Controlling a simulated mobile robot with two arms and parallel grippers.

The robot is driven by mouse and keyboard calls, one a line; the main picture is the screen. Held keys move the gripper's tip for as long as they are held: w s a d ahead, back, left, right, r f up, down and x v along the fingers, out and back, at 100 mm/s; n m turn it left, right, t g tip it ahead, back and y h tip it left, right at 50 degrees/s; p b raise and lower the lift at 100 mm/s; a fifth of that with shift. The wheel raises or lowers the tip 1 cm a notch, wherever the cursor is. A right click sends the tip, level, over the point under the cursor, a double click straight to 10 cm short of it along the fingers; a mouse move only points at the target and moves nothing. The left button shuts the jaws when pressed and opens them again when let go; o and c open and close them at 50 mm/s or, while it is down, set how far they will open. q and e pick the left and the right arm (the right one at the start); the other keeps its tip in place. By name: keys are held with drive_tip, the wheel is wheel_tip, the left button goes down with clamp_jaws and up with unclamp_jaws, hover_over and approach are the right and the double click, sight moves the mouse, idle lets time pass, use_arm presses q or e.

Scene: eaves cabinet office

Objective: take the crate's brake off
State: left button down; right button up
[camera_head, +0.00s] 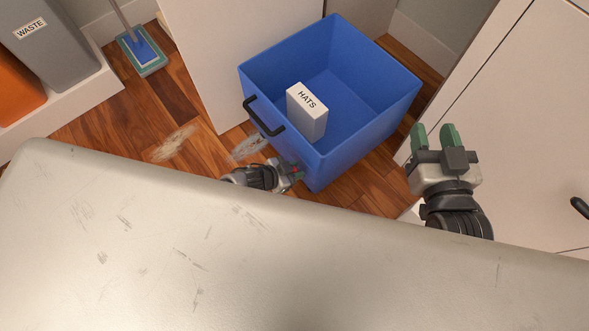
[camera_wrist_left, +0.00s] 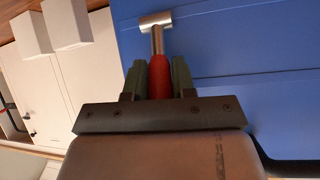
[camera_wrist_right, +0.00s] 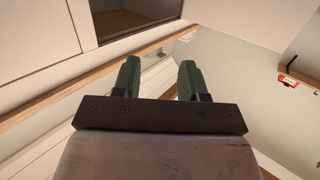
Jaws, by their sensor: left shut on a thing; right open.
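The blue crate (camera_head: 365,135) stands on the wood floor, with a black handle (camera_head: 262,118) on its near left side and a white box marked HATS (camera_head: 308,110) inside. The brake lever has a red grip (camera_wrist_left: 158,76) and a metal shaft meeting a metal fitting on the crate's blue wall (camera_wrist_left: 240,40). My left gripper (camera_head: 296,172) is at the crate's near side, shut on the red grip, which sits between its green fingers in the left wrist view (camera_wrist_left: 160,78). My right gripper (camera_head: 434,136) is open and empty, right of the crate; its spread fingers show in the right wrist view (camera_wrist_right: 157,80).
White cabinet fronts (camera_head: 510,120) stand close on the right, and a white panel (camera_head: 205,60) is behind the crate's left side. A blue-headed mop (camera_head: 141,50) and a grey WASTE bin (camera_head: 50,45) are at the upper left. Floor left of the crate is open.

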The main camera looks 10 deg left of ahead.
use_arm(q)
drive_tip(key=c, duration=0.9)
unclamp_jaws()
drive_tip(key=shift+s+a+r, duration=0.1)
drive_tip(key=shift+a+r, duration=0.05)
drive_tip(key=p+v, duration=0.5)
drive_tip(key=v, duration=0.5)
drive_tip(key=shift+a+r, duration=0.1)
drive_tip(key=shift+r, duration=0.05)
use_arm(e)
drive_tip(key=s+d+f+g+h, duration=0.3)
drive_tip(key=s+d+f+g, duration=0.2)
drive_tip(key=s+f+g, duration=0.4)
drive_tip(key=s+g, duration=0.4)
drive_tip(key=shift+d+f+m+h, duration=0.2)
drive_tip(key=shift+f+m+h, duration=0.1)
drive_tip(key=shift+f, duration=0.05)
